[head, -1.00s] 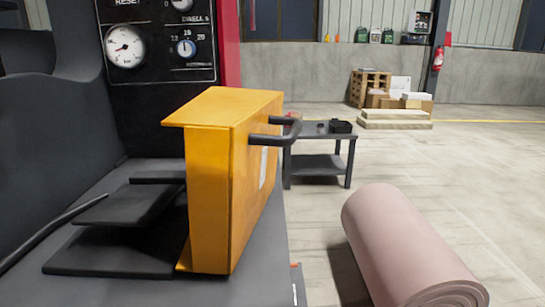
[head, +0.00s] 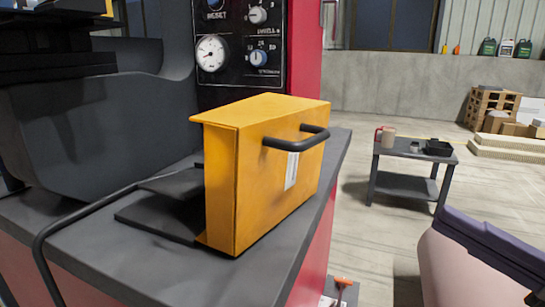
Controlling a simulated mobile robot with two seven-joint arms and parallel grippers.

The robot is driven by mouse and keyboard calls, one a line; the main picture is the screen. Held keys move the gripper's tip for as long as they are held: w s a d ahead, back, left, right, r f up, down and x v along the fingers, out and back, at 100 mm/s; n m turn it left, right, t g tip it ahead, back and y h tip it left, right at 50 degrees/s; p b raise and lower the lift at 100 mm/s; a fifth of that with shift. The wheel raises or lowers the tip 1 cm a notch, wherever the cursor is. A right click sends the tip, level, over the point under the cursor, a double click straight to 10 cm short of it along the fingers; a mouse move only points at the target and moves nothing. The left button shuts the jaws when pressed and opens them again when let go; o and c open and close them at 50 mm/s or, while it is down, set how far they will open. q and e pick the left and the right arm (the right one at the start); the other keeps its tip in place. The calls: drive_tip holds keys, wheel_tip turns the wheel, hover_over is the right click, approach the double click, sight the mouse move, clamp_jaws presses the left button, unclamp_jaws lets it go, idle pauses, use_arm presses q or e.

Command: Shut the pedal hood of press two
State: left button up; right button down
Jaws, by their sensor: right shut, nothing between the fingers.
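The yellow-orange pedal hood (head: 265,172) stands upright on the dark grey ledge of the press, in the middle of the head view. Its left side is open, and black pedal plates (head: 160,215) stick out there. A black bar handle (head: 297,141) and a white label are on its right face. My right gripper (head: 452,227) seems to be the dark purple-black part at the lower right edge. It is shut and empty, well to the right of the handle and apart from it. My left gripper is not in view.
A control panel (head: 240,45) with gauge and knobs is behind the hood. A bent black rod (head: 75,222) runs along the ledge at left. A small dark table (head: 412,150) with a mug stands at right. Between it and the press is open floor.

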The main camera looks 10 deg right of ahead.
sight(310, 146)
drive_tip(key=p+x, duration=0.1)
drive_tip(key=x, duration=1.1)
drive_tip(key=shift+w+a+r, duration=0.1)
drive_tip(key=shift+a+r, duration=0.05)
drive_tip(key=shift+a, duration=0.25)
drive_tip(key=shift+w+a+r, duration=0.1)
drive_tip(key=shift+w+a, duration=0.35)
drive_tip(key=shift+w, duration=0.05)
